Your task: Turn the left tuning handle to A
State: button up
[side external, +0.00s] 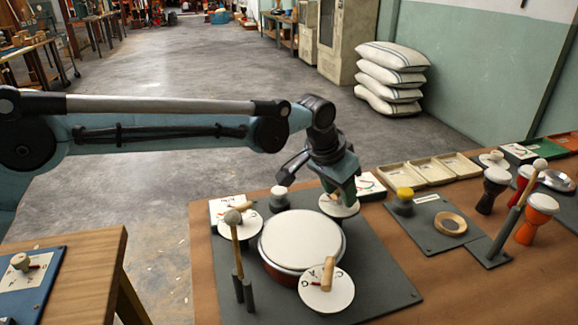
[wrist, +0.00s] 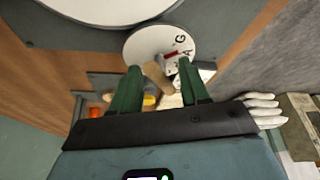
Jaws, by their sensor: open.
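A round drum with a white head (side external: 301,240) stands on a dark board. White dials with wooden handles surround it: a left dial (side external: 231,240), a front dial (side external: 316,297) and a back-right dial (side external: 345,211). My gripper (side external: 342,192) is down at the back-right dial. In the wrist view my gripper (wrist: 158,68) is open, its green fingers on either side of that dial's wooden handle (wrist: 156,75). This dial (wrist: 147,42) shows the letters G and A and a red mark near the A. Its lower part is hidden by the fingers. I cannot tell whether the fingers touch the handle.
A mallet (side external: 235,240) stands upright in a holder at the board's left. A yellow-topped knob (side external: 404,198) and a wooden ring (side external: 451,223) are on a board to the right. Small goblet drums (side external: 537,218) and shallow trays (side external: 430,173) stand farther right.

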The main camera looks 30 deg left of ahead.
grip_shut()
dwell(0.3)
jog(key=shift+m, duration=0.3)
jog(key=shift+w+a+m+h, duration=0.1)
jog(key=shift+m+h, duration=0.5)
jog(key=shift+m, duration=0.8)
grip_release()
jog(key=v, duration=1.2)
jog(key=shift+w, duration=0.25)
